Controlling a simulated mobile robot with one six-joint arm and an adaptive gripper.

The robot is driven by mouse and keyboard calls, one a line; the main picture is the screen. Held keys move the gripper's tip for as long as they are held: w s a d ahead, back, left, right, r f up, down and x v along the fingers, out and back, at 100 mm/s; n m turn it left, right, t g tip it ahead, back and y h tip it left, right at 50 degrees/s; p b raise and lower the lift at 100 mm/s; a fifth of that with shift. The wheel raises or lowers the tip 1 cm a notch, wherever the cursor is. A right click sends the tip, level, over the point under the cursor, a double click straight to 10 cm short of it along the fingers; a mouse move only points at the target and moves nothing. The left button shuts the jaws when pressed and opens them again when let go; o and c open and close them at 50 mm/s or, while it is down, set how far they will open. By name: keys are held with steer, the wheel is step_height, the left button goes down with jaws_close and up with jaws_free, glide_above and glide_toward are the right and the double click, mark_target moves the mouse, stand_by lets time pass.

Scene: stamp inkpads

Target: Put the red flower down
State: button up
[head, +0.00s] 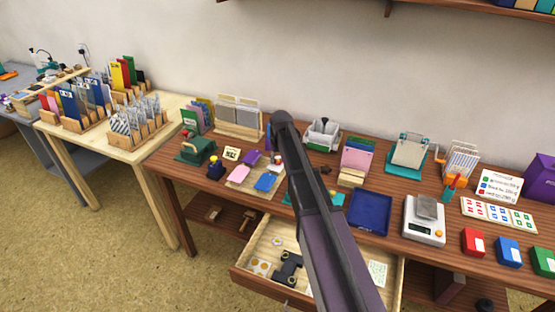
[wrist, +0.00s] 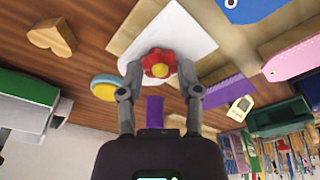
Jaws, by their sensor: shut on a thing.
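The red flower (wrist: 158,63) has a yellow centre and shows in the wrist view between the fingertips of my gripper (wrist: 160,78), which is shut on it. Behind the flower lies a white sheet (wrist: 185,32) on a pale wooden board (wrist: 122,42). I cannot tell whether the flower touches the sheet. In the head view my arm crosses the middle of the table and hides most of the gripper and the flower.
The drawer (head: 250,272) below stands open.

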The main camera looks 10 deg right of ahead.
steer(key=shift+f, duration=0.2)
steer(key=o, duration=0.7)
steer(key=shift+r, duration=0.1)
steer(key=shift+r, duration=0.1)
steer(key=r+p, duration=0.4)
steer(key=s+r+p, duration=0.1)
steer(key=r+p, duration=0.7)
steer(key=shift+s+d, duration=0.15)
steer(key=shift+s, duration=0.2)
stand_by(0.5)
steer(key=s, duration=0.9)
steer(key=s+m+g, duration=0.1)
steer(key=s, duration=0.9)
steer(key=s+m, duration=0.1)
steer(key=s, duration=0.8)
steer(key=shift+s+a+f+g, duration=0.15)
steer(key=shift+s+a+g, duration=0.15)
steer(key=shift+g, duration=0.1)
